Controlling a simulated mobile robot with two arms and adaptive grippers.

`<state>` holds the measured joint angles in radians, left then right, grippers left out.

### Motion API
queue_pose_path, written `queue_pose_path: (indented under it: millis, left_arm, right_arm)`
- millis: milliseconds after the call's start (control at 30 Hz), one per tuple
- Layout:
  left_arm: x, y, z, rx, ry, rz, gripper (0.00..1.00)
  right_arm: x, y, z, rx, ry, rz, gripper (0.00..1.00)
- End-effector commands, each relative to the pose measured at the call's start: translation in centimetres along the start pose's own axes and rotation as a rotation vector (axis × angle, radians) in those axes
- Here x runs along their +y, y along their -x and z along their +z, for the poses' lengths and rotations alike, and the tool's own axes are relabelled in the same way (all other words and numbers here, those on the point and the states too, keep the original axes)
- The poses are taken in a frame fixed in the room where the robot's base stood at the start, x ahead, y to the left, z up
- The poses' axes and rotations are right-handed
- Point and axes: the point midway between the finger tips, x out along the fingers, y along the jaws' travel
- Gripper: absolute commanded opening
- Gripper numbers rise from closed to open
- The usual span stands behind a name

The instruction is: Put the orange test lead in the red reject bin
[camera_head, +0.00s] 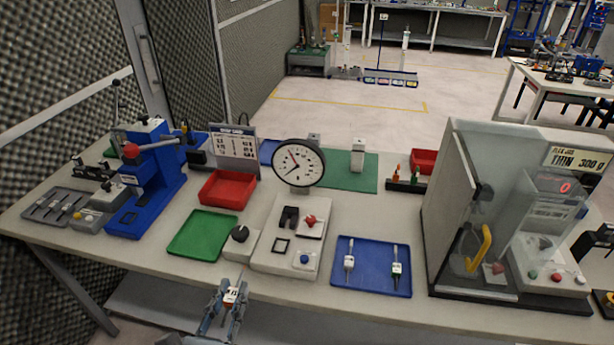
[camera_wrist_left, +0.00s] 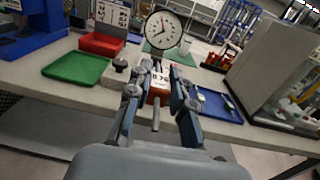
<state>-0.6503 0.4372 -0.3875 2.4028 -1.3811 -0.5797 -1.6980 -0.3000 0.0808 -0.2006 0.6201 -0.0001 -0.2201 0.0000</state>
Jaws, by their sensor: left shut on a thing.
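My left gripper (camera_head: 226,308) is shut on the orange test lead (camera_head: 231,295), in front of the table's front edge. In the left wrist view the lead's orange body (camera_wrist_left: 153,99) with a white label sits between the fingers (camera_wrist_left: 160,100), and its grey rod points back toward the wrist. A red tray (camera_head: 228,188) lies on the table behind the green tray, beyond the gripper; it also shows in the left wrist view (camera_wrist_left: 101,44). A second, smaller red bin (camera_head: 424,161) stands at the back right. I cannot read which is the reject bin. My right gripper is not in view.
A green tray (camera_head: 203,234) lies nearest the gripper on the left. A dial gauge (camera_head: 298,162) stands on a white base mid-table. A blue tray (camera_head: 372,267) holds two leads. A blue press (camera_head: 146,180) stands left; a clear-walled cabinet (camera_head: 450,215) stands right.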

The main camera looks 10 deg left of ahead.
Motion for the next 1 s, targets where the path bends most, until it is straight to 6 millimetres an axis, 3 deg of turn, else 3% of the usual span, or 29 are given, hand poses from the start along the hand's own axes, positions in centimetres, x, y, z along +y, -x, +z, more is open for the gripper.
queue_pose_path:
  millis: [133,400,500,1000]
  left_arm:
    - [0.5,-2.1,-0.2,-0.003,-0.006,-0.017,0.00]
    - [3.5,-9.5,-0.4,-0.003,-0.008,-0.039,0.00]
    - [4.5,-11.2,-0.3,-0.001,-0.005,-0.037,0.00]
    - [4.7,-12.8,-0.7,-0.001,0.002,-0.032,0.00]
  right_arm:
    - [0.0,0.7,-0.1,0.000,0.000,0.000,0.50]
    - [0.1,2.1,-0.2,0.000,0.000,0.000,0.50]
    - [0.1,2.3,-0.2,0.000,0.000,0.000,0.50]
    - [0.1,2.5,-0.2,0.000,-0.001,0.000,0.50]
